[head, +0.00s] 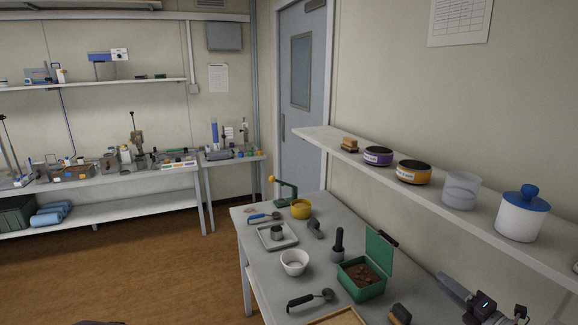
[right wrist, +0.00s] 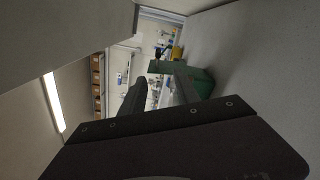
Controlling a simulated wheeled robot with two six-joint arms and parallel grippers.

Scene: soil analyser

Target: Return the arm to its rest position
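My right gripper (head: 485,300) is at the bottom right of the head view, to the right of the green box on the bench and partly cut off by the lower edge. In the right wrist view its two dark fingers (right wrist: 160,88) stand apart, with the room visible between them and nothing held. The green box (head: 362,283), lid raised, holds brown soil lumps; it also shows beyond the fingers in the right wrist view (right wrist: 202,80).
The bench (head: 325,273) bears a white bowl (head: 294,262), a metal tray (head: 290,241), a yellow pot (head: 301,209) and a black-handled scoop (head: 311,299). A wall shelf (head: 480,222) with tins and jars overhangs the bench's right side. Open floor (head: 160,270) lies left.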

